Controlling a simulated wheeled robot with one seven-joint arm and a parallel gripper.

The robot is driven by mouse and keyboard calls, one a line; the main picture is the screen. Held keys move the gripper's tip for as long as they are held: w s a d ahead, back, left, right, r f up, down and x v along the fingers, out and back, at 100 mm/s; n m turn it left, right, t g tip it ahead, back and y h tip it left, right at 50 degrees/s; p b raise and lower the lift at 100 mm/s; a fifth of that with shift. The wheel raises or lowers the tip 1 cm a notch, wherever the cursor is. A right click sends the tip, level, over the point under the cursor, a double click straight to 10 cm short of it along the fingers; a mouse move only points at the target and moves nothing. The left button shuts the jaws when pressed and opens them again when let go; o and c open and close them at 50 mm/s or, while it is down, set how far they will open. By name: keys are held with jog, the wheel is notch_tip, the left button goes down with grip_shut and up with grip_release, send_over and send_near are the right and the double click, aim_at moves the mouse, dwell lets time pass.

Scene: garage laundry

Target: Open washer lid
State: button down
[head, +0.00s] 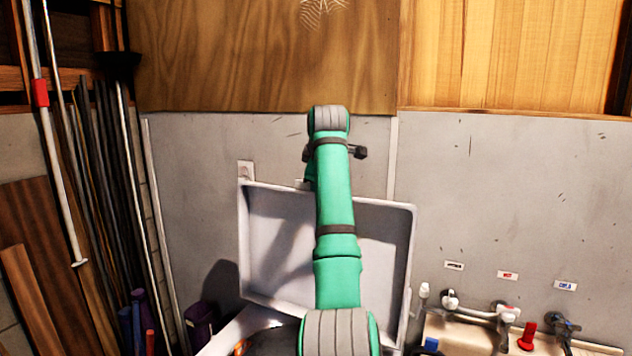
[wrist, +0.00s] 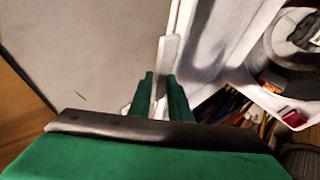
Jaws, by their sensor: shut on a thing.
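The washer lid (head: 275,235) is a pale grey panel. It stands raised, near upright, in front of the wall in the head view, with its inner side facing me. The washer (head: 222,343) is below it, and part of its dark opening shows at the lower edge. In the wrist view the washer opening with its agitator (wrist: 292,45) shows at upper right. My gripper (wrist: 160,97) is shut on a pale narrow piece at the edge of the lid (wrist: 205,45). In the head view my arm covers the middle of the lid and mostly hides the gripper.
A utility sink (head: 460,336) with taps (head: 505,312) stands right of the washer. Poles and boards (head: 100,190) lean at the left, with a purple bin (head: 199,322) near the washer. The grey wall (head: 540,200) is close behind the lid.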

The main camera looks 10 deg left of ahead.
jog(key=c, duration=1.9)
grip_release()
jog(key=shift+d+f, duration=0.25)
jog(key=shift+d, duration=0.05)
jog(key=shift+o, duration=0.2)
jog(key=a+v, duration=0.2)
jog(key=v, duration=0.9)
jog(key=shift+s+d, duration=0.2)
jog(key=shift+d, duration=0.25)
jog(key=shift+w, duration=0.1)
